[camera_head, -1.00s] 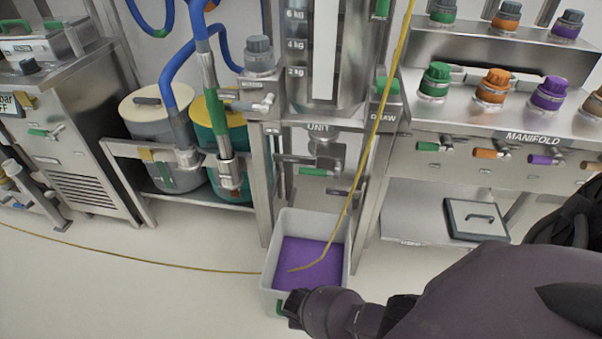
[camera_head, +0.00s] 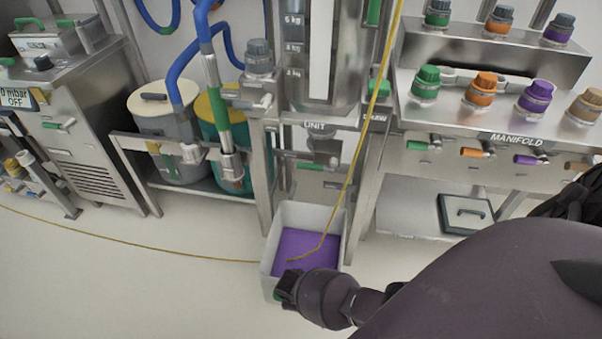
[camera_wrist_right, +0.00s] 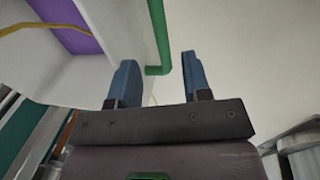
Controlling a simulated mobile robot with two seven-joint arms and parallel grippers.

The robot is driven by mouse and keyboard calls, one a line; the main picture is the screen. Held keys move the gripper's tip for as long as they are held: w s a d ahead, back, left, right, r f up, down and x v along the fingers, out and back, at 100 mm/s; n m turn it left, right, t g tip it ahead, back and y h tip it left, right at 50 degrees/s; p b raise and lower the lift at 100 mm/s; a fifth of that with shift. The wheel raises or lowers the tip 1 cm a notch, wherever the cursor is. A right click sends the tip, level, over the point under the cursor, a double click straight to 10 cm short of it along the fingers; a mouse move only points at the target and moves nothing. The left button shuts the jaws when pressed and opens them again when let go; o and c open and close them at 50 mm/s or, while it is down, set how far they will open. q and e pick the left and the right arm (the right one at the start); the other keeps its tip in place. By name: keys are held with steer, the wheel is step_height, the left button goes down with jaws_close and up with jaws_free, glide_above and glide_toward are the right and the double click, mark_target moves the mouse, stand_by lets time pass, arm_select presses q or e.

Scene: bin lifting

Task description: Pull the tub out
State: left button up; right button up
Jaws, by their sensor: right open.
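The tub (camera_head: 312,215) is a light grey open box with purple contents (camera_head: 300,248), standing on the floor below the unit. Its wall also shows in the right wrist view (camera_wrist_right: 110,75), with a green handle (camera_wrist_right: 158,38) along its outer side. My right gripper (camera_wrist_right: 160,75) is open, with two blue fingers. The lower end of the handle shows between the fingertips in that view, and I cannot tell whether they touch it. In the head view my right gripper (camera_head: 284,289) is at the tub's near side, its fingers mostly hidden. My left gripper is not in view.
A yellow line (camera_head: 357,150) runs down in front of the unit and over the tub, and another stretch (camera_head: 130,242) crosses the floor. Frame legs (camera_head: 368,205) stand beside the tub.

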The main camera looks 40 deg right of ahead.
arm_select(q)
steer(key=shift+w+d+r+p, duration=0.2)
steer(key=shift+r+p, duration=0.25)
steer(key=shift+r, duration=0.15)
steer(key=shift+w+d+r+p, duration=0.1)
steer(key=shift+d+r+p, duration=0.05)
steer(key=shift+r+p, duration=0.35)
arm_select(e)
steer(key=shift+s+a+r, duration=0.15)
steer(key=shift+r, duration=0.9)
steer(key=shift+s+a+r, duration=0.15)
steer(key=shift+r, duration=0.9)
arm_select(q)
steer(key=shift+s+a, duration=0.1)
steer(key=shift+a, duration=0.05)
